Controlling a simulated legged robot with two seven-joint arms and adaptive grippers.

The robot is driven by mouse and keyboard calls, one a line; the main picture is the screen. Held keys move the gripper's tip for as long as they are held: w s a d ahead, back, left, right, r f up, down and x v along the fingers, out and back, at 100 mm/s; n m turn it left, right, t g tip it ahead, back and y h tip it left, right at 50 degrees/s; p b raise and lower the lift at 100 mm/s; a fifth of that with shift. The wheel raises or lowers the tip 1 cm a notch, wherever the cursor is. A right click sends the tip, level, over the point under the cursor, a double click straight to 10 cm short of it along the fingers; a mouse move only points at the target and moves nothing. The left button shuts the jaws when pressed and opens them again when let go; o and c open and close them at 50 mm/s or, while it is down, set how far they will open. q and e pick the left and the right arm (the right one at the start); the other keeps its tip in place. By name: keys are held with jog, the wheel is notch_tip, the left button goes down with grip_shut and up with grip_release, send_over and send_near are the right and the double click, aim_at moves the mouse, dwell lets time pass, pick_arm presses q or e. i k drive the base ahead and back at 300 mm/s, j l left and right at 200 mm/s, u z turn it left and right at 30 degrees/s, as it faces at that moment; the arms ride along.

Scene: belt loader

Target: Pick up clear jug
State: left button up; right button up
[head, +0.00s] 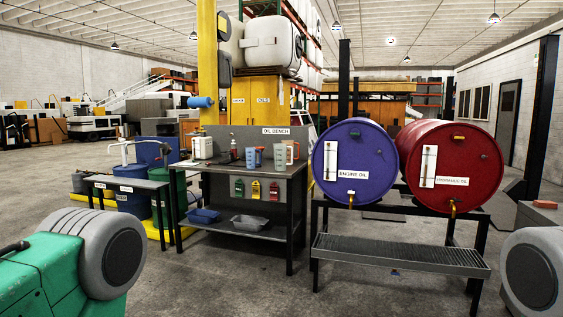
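Small jugs stand on top of the grey oil bench (220,167) in the middle of the head view. At this size I cannot tell for certain which one is the clear jug. Neither of my grippers shows.
A purple engine oil drum (353,160) and a red hydraulic oil drum (455,168) lie on a stand right of the bench, above a drip grate (400,256). A low side table (130,183) with drums behind stands left. The concrete floor before the bench is clear.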

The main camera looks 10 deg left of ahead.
aim_at(280, 150)
jog(key=i+j+u, duration=0.3)
jog(key=i, duration=0.9)
jog(key=i+u, duration=0.3)
jog(key=i, duration=0.9)
